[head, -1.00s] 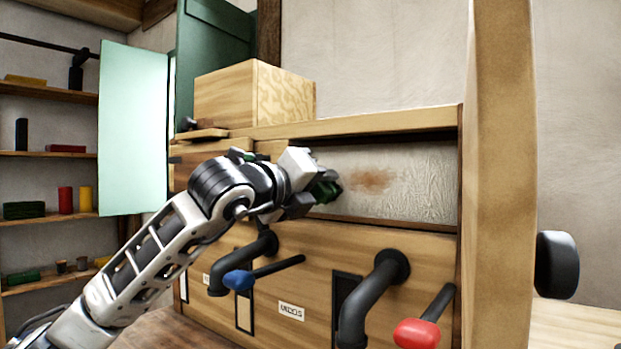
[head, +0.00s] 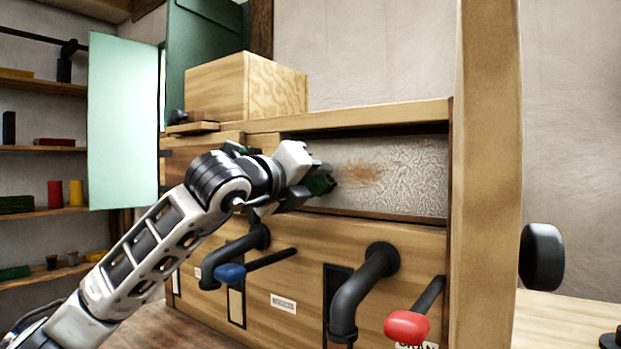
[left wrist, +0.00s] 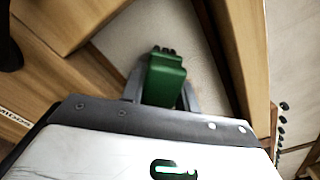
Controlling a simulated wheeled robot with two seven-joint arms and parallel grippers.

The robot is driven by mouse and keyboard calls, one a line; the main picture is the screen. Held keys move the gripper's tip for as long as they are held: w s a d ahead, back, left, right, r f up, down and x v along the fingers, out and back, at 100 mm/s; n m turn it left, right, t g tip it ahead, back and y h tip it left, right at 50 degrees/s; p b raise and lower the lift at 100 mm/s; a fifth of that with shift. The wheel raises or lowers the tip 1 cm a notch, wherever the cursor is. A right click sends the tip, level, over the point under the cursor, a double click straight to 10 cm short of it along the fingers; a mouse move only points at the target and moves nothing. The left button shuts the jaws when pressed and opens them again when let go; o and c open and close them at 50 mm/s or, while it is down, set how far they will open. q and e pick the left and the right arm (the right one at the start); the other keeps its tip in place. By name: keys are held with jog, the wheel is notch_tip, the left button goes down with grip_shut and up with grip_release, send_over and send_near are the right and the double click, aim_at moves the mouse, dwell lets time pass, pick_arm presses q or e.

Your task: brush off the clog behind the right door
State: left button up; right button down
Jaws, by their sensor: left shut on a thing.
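The clog (head: 362,174) is a rusty-brown smear on the pale textured panel (head: 415,185) inside the right-hand opening of the wooden machine. The right door (head: 490,160) stands open as a tall wooden board with a black knob. My left gripper (head: 308,190) is shut on a dark green brush (head: 323,184), at the left part of the opening and just left of the clog. In the left wrist view the green brush (left wrist: 165,78) sits between the fingers, with the pale panel beyond it. Whether its bristles touch the panel cannot be told. My right gripper is not in view.
Below the opening, black pipes with a blue-handled lever (head: 232,274) and a red-handled lever (head: 408,327) stick out from the machine front. A wooden box (head: 245,88) sits on top. Shelves with coloured items (head: 45,212) stand at the far left.

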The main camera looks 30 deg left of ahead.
pick_arm(q)
jog(key=shift+w, duration=0.45)
jog(key=shift+w+d, duration=0.1)
jog(key=shift+w, duration=0.25)
